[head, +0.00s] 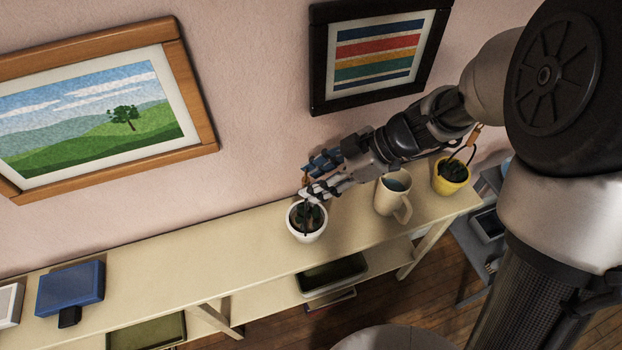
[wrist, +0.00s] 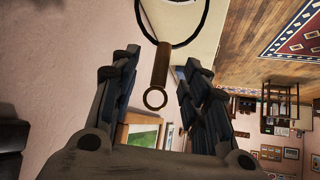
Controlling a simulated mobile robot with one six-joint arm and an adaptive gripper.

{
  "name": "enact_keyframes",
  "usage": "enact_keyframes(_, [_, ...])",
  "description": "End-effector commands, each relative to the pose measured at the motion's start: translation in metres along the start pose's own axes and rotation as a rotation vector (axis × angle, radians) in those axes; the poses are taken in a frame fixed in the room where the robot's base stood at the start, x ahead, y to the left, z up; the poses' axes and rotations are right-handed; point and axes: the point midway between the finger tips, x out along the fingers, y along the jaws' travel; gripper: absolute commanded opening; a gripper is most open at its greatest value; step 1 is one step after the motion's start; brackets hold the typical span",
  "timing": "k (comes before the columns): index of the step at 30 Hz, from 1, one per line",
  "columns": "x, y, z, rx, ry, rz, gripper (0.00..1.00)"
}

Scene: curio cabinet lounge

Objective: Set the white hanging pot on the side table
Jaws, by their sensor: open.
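The white hanging pot (head: 306,236) holds a dark green plant and stands upright on the cream console table (head: 247,243). My gripper (head: 307,178) is just above the pot, fingers open. In the wrist view, the pot's brown strap (wrist: 161,66) with a ring at its end lies between the open fingers of my gripper (wrist: 160,60), with space on both sides. The strap joins a dark hoop (wrist: 205,22). The pot body is almost wholly out of the wrist view. I cannot clearly tell which surface is the side table.
A cream mug (head: 385,196) stands right of the pot, and a yellow hanging pot (head: 450,186) beyond it. A blue object (head: 72,287) sits at the left; the tabletop between is clear. Dark trays (head: 333,274) lie on the lower shelf. Framed pictures (head: 376,47) hang behind.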

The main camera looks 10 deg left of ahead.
Motion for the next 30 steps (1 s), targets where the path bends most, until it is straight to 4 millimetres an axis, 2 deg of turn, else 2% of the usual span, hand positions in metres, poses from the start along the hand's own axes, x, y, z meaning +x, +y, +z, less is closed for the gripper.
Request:
enact_keyframes(1, [-0.014,0.001,-0.001,0.001,-0.001,0.005,0.42])
enact_keyframes(6, [-0.053,0.001,-0.001,0.000,-0.001,0.006,0.42])
enact_keyframes(12, [-0.087,0.001,-0.001,-0.001,-0.001,0.003,0.42])
enact_keyframes(17, [-0.100,0.000,0.000,-0.001,0.000,0.001,0.42])
enact_keyframes(25, [-0.104,-0.003,-0.001,0.018,-0.012,0.000,0.42])
enact_keyframes(28, [-0.113,-0.016,-0.005,0.096,-0.063,0.008,0.42])
enact_keyframes(30, [-0.123,-0.032,-0.008,0.199,-0.124,0.025,0.42])
